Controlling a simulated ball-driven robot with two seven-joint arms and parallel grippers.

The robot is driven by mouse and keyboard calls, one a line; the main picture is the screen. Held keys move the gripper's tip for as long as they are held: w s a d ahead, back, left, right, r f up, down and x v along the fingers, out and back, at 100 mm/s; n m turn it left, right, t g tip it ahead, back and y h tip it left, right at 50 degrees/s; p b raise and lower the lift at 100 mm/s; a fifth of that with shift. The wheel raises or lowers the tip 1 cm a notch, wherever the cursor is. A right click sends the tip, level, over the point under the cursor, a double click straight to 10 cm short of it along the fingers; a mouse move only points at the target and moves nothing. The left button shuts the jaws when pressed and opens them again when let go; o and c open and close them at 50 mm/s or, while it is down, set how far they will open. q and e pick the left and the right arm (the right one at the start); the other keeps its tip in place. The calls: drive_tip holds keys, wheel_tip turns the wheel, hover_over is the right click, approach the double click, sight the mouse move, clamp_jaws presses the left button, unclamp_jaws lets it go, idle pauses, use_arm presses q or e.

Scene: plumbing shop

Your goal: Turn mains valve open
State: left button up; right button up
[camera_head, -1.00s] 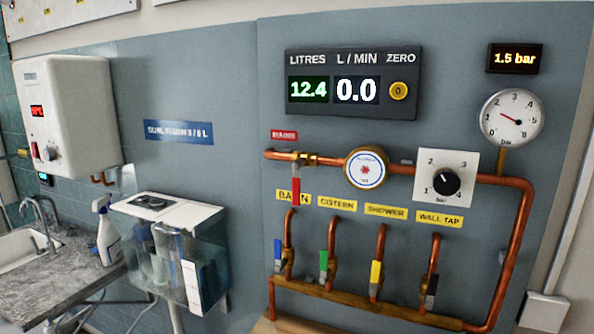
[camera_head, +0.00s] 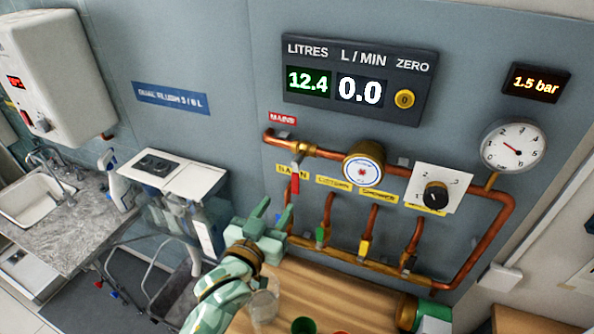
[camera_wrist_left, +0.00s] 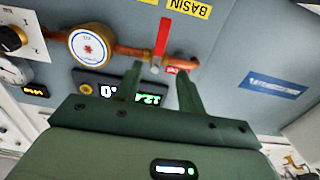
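The mains valve has a red lever (camera_head: 295,180) that hangs down from the copper pipe, under the red MAINS label (camera_head: 282,118). In the left wrist view the red lever (camera_wrist_left: 162,38) shows beyond the fingertips, inverted, between them. My left gripper (camera_head: 269,212) is below and left of the lever in the head view. In the left wrist view its two fingers (camera_wrist_left: 158,82) stand apart with nothing between them. The lever and fingers look apart. The L/MIN display (camera_head: 360,91) reads 0.0. My right gripper is not in view.
Basin, cistern, shower and wall tap valves hang below, with a green lever (camera_head: 320,236) and yellow lever (camera_head: 364,248) among them. A round meter (camera_head: 363,168) and pressure knob (camera_head: 436,195) sit right of the mains valve. A wooden bench (camera_head: 330,290) holds cups below.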

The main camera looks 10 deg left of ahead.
sight(295, 179)
use_arm(q)
drive_tip(key=w+d, duration=0.1)
drive_tip(key=w, duration=0.7)
drive_tip(key=w+d, duration=0.1)
drive_tip(key=w, duration=0.3)
drive_tip(key=shift+w+d+p, duration=0.3)
drive_tip(key=shift+w+p, duration=0.05)
drive_tip(key=shift+w, duration=0.05)
clamp_jaws()
